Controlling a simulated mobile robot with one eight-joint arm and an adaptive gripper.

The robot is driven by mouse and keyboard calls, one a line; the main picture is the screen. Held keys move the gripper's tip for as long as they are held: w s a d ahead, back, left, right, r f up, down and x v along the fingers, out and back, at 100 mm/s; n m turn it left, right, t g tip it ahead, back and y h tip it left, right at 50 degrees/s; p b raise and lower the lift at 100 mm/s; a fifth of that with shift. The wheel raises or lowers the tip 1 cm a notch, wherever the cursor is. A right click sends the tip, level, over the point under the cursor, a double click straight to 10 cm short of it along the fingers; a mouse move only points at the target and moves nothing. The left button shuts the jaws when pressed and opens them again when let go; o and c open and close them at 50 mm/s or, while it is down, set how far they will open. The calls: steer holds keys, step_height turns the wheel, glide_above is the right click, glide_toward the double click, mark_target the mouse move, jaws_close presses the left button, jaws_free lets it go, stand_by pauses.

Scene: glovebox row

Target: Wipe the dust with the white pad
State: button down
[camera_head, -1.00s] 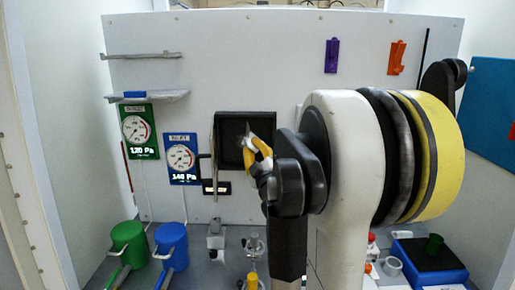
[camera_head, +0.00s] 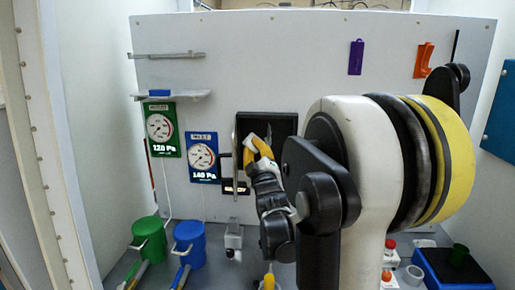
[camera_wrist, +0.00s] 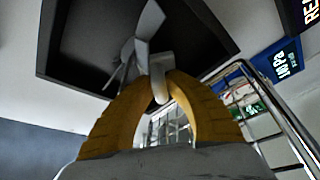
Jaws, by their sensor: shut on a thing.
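My gripper (camera_head: 256,148) has yellow fingers and is at the black square recess (camera_head: 283,122) in the back wall. In the wrist view my gripper (camera_wrist: 162,88) is shut on a small pale grey piece (camera_wrist: 158,66), which I take for part of the white pad. Thin pale grey plates (camera_wrist: 143,38) fan out just beyond the fingertips, in front of the black recess (camera_wrist: 88,48). I cannot tell whether they belong to the held piece. Dust cannot be made out, nor whether the pad touches a surface.
A vertical metal bar (camera_head: 236,160) stands close at the recess's left edge. Blue (camera_head: 203,157) and green (camera_head: 163,130) gauge panels hang left of it. Green (camera_head: 149,238) and blue (camera_head: 189,241) canisters stand below. A blue tray (camera_head: 425,262) is at lower right.

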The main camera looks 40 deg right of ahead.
mark_target(276, 139)
steer(key=shift+r, duration=0.25)
steer(key=shift+s+d, duration=1.3)
steer(key=shift+s, duration=0.3)
steer(key=shift+s+d, duration=1.3)
steer(key=shift+s, duration=0.3)
steer(key=shift+w+a, duration=1.35)
steer(key=shift+w, duration=0.25)
steer(key=shift+w+a, duration=1.3)
steer(key=shift+w, duration=0.3)
steer(key=shift+s+a, duration=2)
steer(key=shift+a, duration=0.3)
